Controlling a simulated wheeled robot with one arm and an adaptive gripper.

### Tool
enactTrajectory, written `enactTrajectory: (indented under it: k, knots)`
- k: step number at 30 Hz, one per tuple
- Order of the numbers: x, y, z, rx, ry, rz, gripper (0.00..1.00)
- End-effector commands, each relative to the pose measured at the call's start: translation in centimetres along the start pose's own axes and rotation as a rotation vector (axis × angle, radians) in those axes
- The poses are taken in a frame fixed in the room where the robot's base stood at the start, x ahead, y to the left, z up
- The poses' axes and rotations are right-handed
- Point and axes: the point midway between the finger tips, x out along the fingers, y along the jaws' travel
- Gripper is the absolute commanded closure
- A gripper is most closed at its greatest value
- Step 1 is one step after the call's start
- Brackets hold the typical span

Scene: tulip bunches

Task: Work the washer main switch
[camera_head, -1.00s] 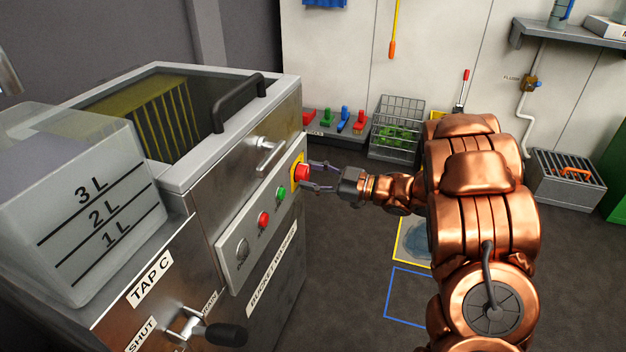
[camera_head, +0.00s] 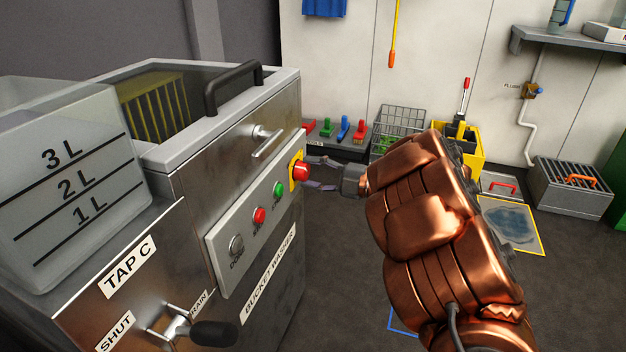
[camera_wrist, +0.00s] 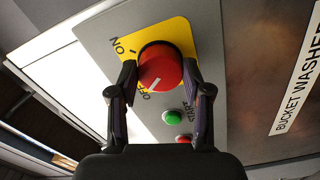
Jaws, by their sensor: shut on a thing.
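The washer's main switch is a red rotary knob (camera_head: 300,170) on a yellow plate (camera_wrist: 187,37) at the far end of the control panel. In the wrist view the red knob (camera_wrist: 163,64) fills the space between my fingers. Its white mark points toward the OFF label; an ON label is at the plate's upper left. My gripper (camera_head: 312,173) reaches the knob from the right in the head view. In the wrist view my gripper (camera_wrist: 160,78) is shut on the knob, one finger on each side.
Beside the knob on the panel are a green START button (camera_head: 278,188), a red button (camera_head: 258,216) and a grey one (camera_head: 236,243). A door handle (camera_head: 267,142) sticks out above. A tap lever (camera_head: 212,333) juts out lower front.

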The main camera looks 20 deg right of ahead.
Motion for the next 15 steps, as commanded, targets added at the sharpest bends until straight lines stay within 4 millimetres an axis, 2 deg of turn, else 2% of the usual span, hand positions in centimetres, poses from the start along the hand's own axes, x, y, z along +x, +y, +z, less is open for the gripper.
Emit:
enactTrajectory:
  k: [15]
  knots:
    - [0.01,-0.17,-0.04,-0.126,0.002,-0.004,0.86]
